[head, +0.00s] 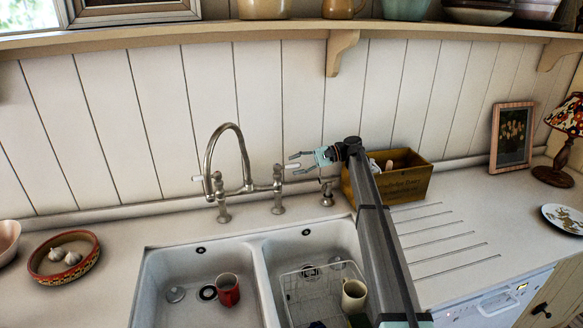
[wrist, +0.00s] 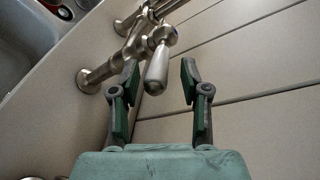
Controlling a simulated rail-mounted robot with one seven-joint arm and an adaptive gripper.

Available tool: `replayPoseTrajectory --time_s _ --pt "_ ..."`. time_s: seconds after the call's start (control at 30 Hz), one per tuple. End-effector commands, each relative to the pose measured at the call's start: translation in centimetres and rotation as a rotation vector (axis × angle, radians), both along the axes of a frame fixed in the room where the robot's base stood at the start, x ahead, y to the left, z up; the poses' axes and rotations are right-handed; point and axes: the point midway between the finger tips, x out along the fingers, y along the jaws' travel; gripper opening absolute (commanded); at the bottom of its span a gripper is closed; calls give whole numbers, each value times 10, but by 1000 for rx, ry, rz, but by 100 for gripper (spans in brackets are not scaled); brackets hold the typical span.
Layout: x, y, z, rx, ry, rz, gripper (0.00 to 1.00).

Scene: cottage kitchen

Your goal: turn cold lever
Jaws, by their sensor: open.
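A metal bridge tap (head: 248,187) with a tall curved spout stands behind the sink. Its left lever (head: 197,178) has a pale handle. My gripper (head: 294,163) is at the tap's right valve, reaching in from the right. In the wrist view, the right lever (wrist: 158,66), with a pale handle and metal collar, points towards my gripper. The handle's end lies between the two open fingers, nearer the left one, with a clear gap to the right one.
The double sink (head: 253,270) holds a red mug (head: 228,289), a wire rack (head: 303,293) and a cream mug (head: 354,296). A wooden box (head: 405,184) stands on the counter beside my arm. The panelled wall (wrist: 245,70) is close to my gripper.

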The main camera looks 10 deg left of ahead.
Motion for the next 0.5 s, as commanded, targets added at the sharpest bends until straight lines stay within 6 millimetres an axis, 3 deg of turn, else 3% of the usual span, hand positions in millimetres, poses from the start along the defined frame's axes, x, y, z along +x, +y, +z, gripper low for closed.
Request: replayPoseTrajectory --time_s 0.3,0.5 --pt "24 -56 13 0 0 -1 46" --pt "32 -79 19 0 0 1 46"
